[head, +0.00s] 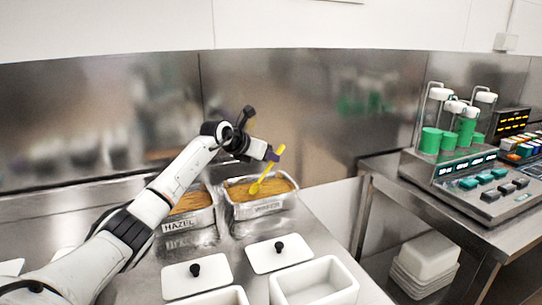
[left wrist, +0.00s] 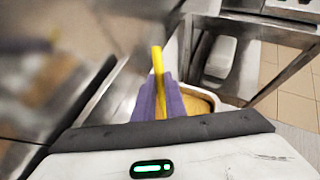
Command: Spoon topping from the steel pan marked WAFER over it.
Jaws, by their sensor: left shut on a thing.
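The steel pan marked WAFER (head: 262,208) stands at the back of the steel counter, filled with a golden-brown topping (head: 277,187). My left gripper (head: 272,155) is above the pan, shut on a yellow spoon (head: 268,172). The spoon tilts down to the left, and its bowl is at the topping; I cannot tell how deep it sits. In the left wrist view the yellow handle (left wrist: 158,70) stands between the purple fingers (left wrist: 160,100). My right gripper is not in view.
A steel pan marked HAZEL (head: 186,222) stands to the left of it, partly behind my left arm. White tubs (head: 318,290) and white lids with black knobs (head: 280,262) are in front. A machine with green cylinders (head: 465,160) stands on the right table.

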